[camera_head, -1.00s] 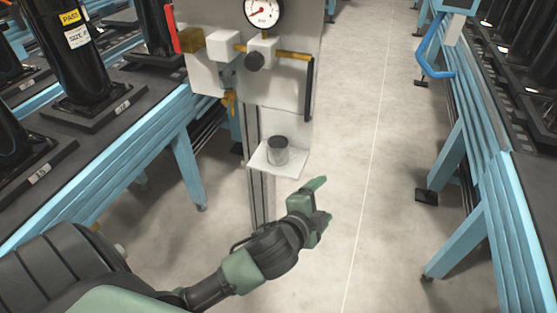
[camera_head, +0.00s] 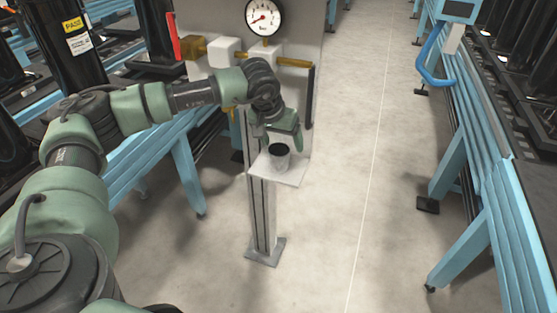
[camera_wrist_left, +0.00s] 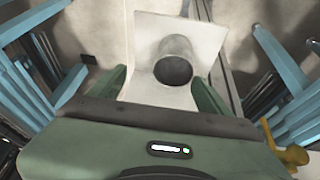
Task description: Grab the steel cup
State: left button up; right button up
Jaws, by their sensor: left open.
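The steel cup (camera_head: 278,158) stands upright on a small white shelf (camera_head: 290,178) fixed to a metal post. Its dark open top faces up. My left gripper (camera_head: 283,135) is just above and behind the cup, with its fingers pointing down toward the shelf. In the left wrist view, the cup (camera_wrist_left: 174,60) shows ahead of the gripper (camera_wrist_left: 160,85), between the lines of its two spread green fingers. The left gripper is open and empty. I cannot tell whether a finger touches the cup. My right gripper is not in view.
A grey panel with a pressure gauge (camera_head: 264,17), yellow pipes and a red handle (camera_head: 172,33) rises behind the shelf. Blue-framed benches with black cylinders (camera_head: 68,50) stand at left; another blue frame (camera_head: 470,130) is at right. The floor aisle (camera_head: 365,200) is clear.

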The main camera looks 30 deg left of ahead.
aim_at(279, 154)
pick_arm(q)
jog(key=shift+y, duration=0.3)
jog(key=f, duration=0.2)
jog(key=w+a+f, duration=0.1)
jog(key=f, duration=0.1)
jog(key=a+f+p, duration=0.1)
jog(key=f, duration=0.1)
jog(key=shift+w+f, duration=0.15)
jog(key=shift+w, duration=0.1)
jog(key=shift+w+a+f, duration=0.1)
jog(key=shift+w+f, duration=0.15)
jog(key=shift+f, duration=0.2)
jog(key=c, duration=1.5)
